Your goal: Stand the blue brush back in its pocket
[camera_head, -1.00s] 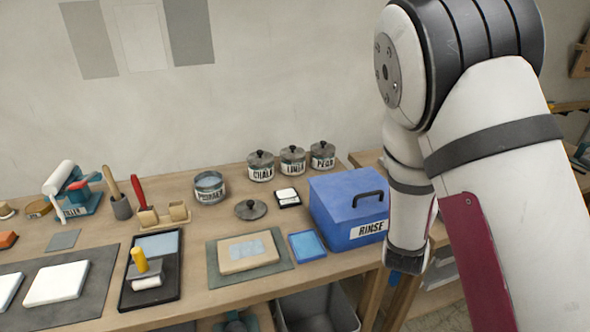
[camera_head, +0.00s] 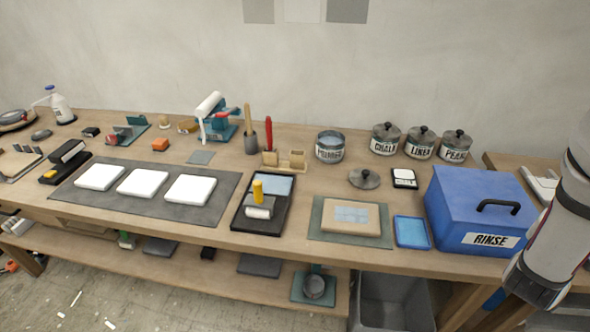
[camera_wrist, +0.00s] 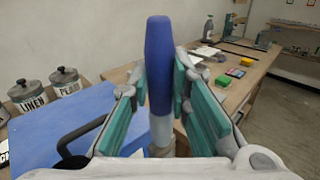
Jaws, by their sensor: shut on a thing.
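My gripper (camera_wrist: 160,95) is shut on the blue brush (camera_wrist: 159,65) in the wrist view. Its dark blue handle stands upright between the teal finger pads, with a paler part below. The brush's lower end is hidden. In the head view the arm's end is at the lower right, by the table's front edge; a small blue patch there may be the brush. A small wooden holder with two pockets (camera_head: 297,157) stands mid-table. A red brush (camera_head: 268,132) stands by its left pocket; the right pocket appears empty. My gripper is far to the right of the holder.
The blue RINSE box (camera_head: 470,205) stands between the holder side and my arm. Lidded jars (camera_head: 420,143), a PUMMEL-like labelled open tin (camera_head: 330,147) and a loose lid (camera_head: 364,178) stand near. A tool cup (camera_head: 250,140) is left of the holder. A roller tray (camera_head: 262,205) lies in front.

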